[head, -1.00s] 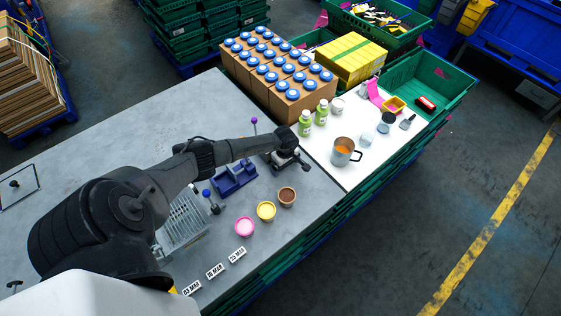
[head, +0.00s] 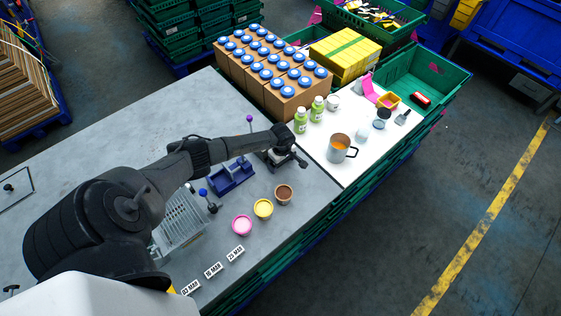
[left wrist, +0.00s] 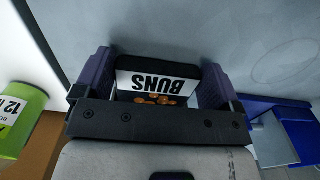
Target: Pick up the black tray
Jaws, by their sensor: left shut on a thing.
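A black tray (left wrist: 182,70) with a white "BUNS" label shows in the left wrist view, between my left gripper's purple fingers. The label reads upside down, and small orange pieces lie by it. My left gripper (left wrist: 155,78) is shut on this tray. In the head view my left gripper (head: 284,158) is low over the grey table (head: 120,130), close to the white board. There the tray is mostly hidden by the gripper and too small to make out. My right gripper is not in view.
A blue holder (head: 232,178) stands left of my gripper. Brown (head: 284,194), yellow (head: 263,208) and pink (head: 241,225) cups are in front. A metal mug (head: 338,148) and green bottles (head: 301,121) stand on the white board (head: 352,175). Boxes with blue lids (head: 270,100) stand behind.

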